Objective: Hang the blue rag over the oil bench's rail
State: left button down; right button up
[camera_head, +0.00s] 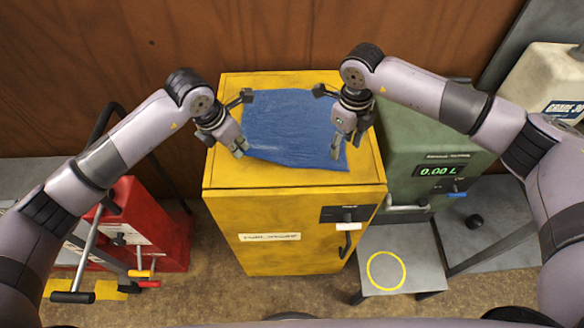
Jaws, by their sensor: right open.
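The blue rag (290,125) lies spread flat on top of the yellow cabinet (230,178). My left gripper (241,148) is at the rag's left front edge, pointing down; whether its fingers hold the cloth is too small to tell. My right gripper (342,142) is over the rag's right side with its fingers apart, pointing down. I cannot make out which piece is the oil bench or its rail; a grey bench (480,245) with a dispenser stands at the right.
A green dispenser (430,148) reading 0.00 L stands right of the cabinet. A grey stool or platform with a yellow ring (400,272) is in front of it. A red machine (160,240) with handles is at the left. A pale jug (545,80) is at the upper right. A wooden wall is behind.

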aim_at(339, 165)
jog(key=shift+c, duration=0.2)
jog(key=r, duration=0.4)
jog(key=s+r, duration=0.1)
jog(key=r, duration=0.1)
jog(key=shift+a, duration=0.35)
jog(key=shift+c, duration=1.2)
jog(key=shift+f, duration=4.95)
jog(key=shift+s+f, duration=0.1)
jog(key=shift+f, duration=0.05)
grip_shut()
jog(key=shift+r, duration=2.5)
